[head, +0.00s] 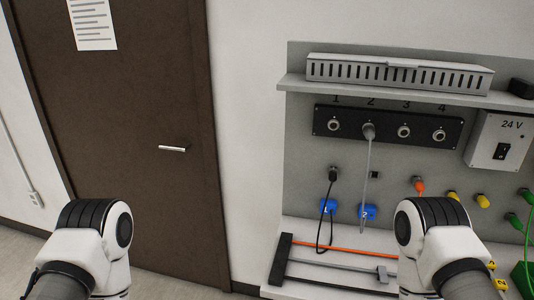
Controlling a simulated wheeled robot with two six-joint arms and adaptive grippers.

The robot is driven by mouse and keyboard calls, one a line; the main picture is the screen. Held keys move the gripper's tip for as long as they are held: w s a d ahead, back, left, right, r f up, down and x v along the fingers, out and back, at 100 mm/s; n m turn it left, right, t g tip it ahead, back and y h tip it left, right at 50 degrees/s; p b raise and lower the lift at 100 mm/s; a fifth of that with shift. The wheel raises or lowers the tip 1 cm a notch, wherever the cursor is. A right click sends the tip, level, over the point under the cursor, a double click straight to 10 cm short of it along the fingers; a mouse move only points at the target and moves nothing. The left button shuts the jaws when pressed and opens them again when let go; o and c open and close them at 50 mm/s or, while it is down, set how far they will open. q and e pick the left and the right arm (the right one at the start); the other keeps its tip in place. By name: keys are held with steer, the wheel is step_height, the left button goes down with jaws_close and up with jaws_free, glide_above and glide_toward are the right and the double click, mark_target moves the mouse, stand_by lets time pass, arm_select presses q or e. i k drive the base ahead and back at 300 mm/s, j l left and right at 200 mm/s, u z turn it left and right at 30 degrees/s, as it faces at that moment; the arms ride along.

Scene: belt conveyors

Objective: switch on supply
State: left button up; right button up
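The 24 V supply box (485,143) is a light grey box on the panel at the right. Its black rocker switch (502,151) sits below the "24 V" label. A small dark dot is beside the label. I cannot tell which way the switch is set. The rounded white and black links of both my arms show at the bottom of the head view, one at the left and one at the right. Neither gripper shows in this view. Nothing of mine covers the supply box or its switch.
A black socket strip (386,126) numbered 1 to 4 has a grey plug (369,132) in socket 2. A black plug (334,173) and orange, yellow and green connectors are below. A shelf with a slotted duct (398,73) is above. A brown door (115,130) is left.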

mark_target(503, 150)
steer(key=z, duration=1.3)
steer(key=i+j, duration=0.05)
